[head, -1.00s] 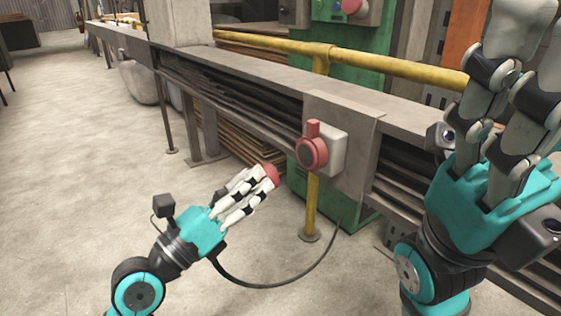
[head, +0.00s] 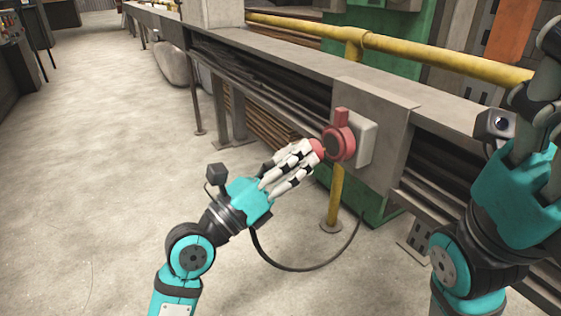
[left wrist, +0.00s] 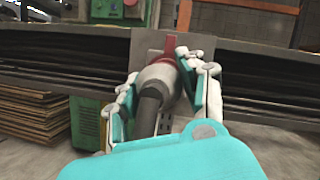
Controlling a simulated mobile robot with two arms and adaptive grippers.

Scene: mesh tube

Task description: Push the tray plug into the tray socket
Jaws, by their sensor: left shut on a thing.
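The red tray socket (head: 339,143), with its raised lid, is fixed to a pale box on the grey rail. My left gripper (head: 305,157) is shut on the tray plug (head: 317,148), whose red end shows past the fingertips at the socket's face. I cannot tell whether it touches or has entered. In the left wrist view the plug's grey body (left wrist: 160,76) lies between the fingers and points at the socket (left wrist: 170,45), which it mostly hides. My right gripper (head: 535,105) is at the right edge, partly cut off, away from the socket.
A black cable (head: 300,269) hangs in a loop from the plug beneath my left gripper. The grey rail (head: 280,66) runs across behind, with a yellow pipe (head: 430,52) above and a yellow post (head: 335,198) below the socket. The concrete floor at left is clear.

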